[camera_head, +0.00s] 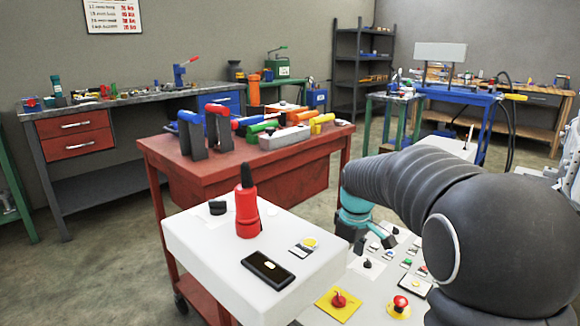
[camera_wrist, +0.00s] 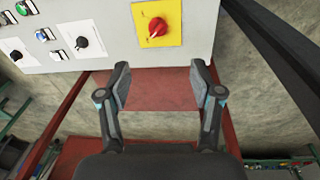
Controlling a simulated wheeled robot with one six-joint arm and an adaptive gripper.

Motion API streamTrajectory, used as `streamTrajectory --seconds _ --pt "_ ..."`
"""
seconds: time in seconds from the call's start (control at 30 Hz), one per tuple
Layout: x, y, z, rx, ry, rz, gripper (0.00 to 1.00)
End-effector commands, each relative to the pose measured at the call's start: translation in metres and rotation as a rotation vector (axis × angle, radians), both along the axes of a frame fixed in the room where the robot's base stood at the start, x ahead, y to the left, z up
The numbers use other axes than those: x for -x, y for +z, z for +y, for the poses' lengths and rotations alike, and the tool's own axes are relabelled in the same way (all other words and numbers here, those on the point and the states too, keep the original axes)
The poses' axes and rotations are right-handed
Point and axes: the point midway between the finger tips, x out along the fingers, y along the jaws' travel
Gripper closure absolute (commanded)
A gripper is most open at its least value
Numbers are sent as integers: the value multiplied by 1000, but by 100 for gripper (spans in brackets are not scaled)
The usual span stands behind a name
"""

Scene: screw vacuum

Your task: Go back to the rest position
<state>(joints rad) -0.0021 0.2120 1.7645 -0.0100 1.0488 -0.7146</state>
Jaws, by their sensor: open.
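My gripper (camera_wrist: 160,88) is open and empty in the wrist view, its two fingers apart with nothing between them. Above the fingertips in that view is a control panel (camera_wrist: 110,12) with a red rotary switch (camera_wrist: 157,28) on a yellow plate. In the head view my dark arm reaches in from the right, and its teal wrist is over the panel side; the fingers are mostly hidden there. The red screwdriver-like tool (camera_head: 246,205) stands upright on the white box top (camera_head: 200,245), apart from my gripper.
A black device (camera_head: 268,268) and a small black part (camera_head: 217,208) lie on the white top. Behind is a red workbench (camera_head: 165,150) with several tools. Grey floor (camera_head: 100,270) is free at the left.

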Motion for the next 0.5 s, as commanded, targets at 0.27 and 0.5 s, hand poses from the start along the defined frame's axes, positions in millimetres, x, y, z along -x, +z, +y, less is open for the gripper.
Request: streamTrajectory --seconds 0.27,0.5 --pt "65 62 -3 -10 -109 -169 35" --pt "118 93 -4 -31 -193 -298 35"
